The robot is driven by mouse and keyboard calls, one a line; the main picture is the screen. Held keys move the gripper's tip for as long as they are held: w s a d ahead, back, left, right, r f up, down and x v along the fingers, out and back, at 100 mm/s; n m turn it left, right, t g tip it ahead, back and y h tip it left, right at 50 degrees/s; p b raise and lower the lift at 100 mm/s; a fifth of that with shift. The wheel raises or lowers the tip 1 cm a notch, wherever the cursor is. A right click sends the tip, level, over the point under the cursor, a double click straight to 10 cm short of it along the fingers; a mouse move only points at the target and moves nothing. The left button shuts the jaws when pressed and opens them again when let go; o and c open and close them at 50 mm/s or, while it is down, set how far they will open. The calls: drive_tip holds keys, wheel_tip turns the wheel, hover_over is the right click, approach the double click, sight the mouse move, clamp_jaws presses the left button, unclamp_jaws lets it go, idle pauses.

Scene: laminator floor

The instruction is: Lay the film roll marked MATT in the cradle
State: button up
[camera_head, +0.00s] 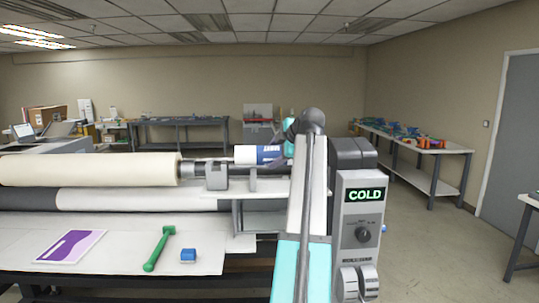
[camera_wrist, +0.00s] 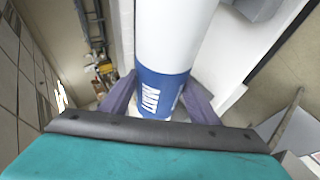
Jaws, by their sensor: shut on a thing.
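The film roll (camera_head: 245,154) is white with a dark blue band at its right end. In the wrist view the white roll (camera_wrist: 175,35) carries a blue band with white lettering that looks like MATT. My gripper (camera_wrist: 158,98) is shut on the blue band, one purple finger on each side. In the head view my gripper (camera_head: 277,161) holds the roll level at its right end. Grey upright brackets, apparently the cradle (camera_head: 252,181), stand on a white shelf below the roll. Whether the roll touches them, I cannot tell.
A large cream roll (camera_head: 90,170) lies across the laminator at left. The control post (camera_head: 361,230) reads COLD, just right of my arm. A green-handled tool (camera_head: 159,248), a blue block (camera_head: 188,255) and a purple print (camera_head: 70,246) lie on the front table.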

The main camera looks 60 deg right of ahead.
drive_tip(key=shift+w+a+f, duration=0.1)
drive_tip(key=shift+w+a, duration=0.05)
drive_tip(key=shift+w, duration=0.1)
drive_tip(key=shift+f, duration=0.15)
drive_tip(key=shift+f+b, duration=1.15)
drive_tip(key=shift+f, duration=1.2)
drive_tip(key=o, duration=1.5)
drive_tip(key=shift+f, duration=0.1)
